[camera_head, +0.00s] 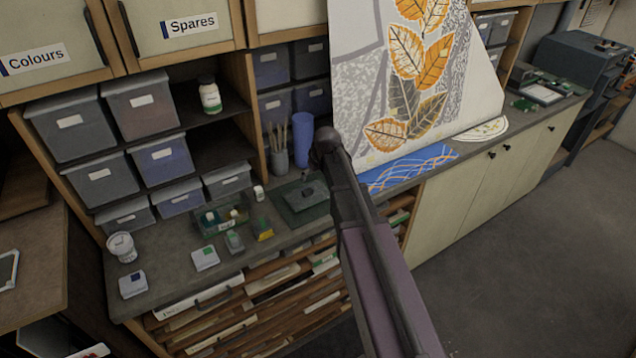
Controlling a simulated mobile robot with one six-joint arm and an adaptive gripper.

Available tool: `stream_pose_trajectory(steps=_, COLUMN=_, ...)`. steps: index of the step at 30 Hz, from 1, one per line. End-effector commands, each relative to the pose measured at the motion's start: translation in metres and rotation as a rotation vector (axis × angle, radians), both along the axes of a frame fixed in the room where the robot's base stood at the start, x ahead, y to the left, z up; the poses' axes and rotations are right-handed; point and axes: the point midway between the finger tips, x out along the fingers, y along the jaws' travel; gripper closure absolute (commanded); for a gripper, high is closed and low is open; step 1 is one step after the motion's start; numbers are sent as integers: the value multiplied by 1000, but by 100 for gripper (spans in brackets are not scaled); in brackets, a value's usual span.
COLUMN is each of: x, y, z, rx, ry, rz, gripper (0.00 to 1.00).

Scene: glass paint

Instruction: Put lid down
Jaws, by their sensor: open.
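A dark flat piece (306,196) with a small raised part lies on a green mat (293,218) on the counter; it may be the lid, but I cannot tell for sure. To its left stands an open-topped, see-through tub (208,228) with small bottles inside and no lid on it. A white jar (122,247) stands at the counter's left end. My arm rises from the bottom right to a dark joint just right of the mat. My gripper is not visible, so its relation to the flat piece is hidden.
Small boxes (205,258) and a green-yellow block (262,229) stand near the counter's front edge. A blue cylinder (302,138) and a brush pot (278,160) stand behind the mat. A large leaf-patterned panel (415,70) leans behind my arm. Lidded bins (72,122) fill the left shelves.

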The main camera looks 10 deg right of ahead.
Motion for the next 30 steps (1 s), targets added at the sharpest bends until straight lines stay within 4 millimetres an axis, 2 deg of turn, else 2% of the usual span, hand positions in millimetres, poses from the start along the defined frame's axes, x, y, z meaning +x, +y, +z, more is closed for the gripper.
stream_pose_trajectory(steps=5, x=-36, y=3, z=-3, rx=0, ry=49, rz=-31, gripper=10)
stream_pose_trajectory(steps=8, x=-75, y=6, z=-6, rx=-3, ry=110, rz=-70, gripper=10)
stream_pose_trajectory(steps=15, x=-188, y=10, z=-13, rx=-31, ry=286, rz=-211, gripper=10)
stream_pose_trajectory(steps=18, x=-222, y=9, z=-14, rx=-47, ry=341, rz=-264, gripper=10)
stream_pose_trajectory(steps=22, x=-244, y=9, z=-14, rx=-61, ry=380, rz=-302, gripper=10)
stream_pose_trajectory(steps=30, x=-246, y=9, z=-14, rx=-65, ry=389, rz=-312, gripper=10)
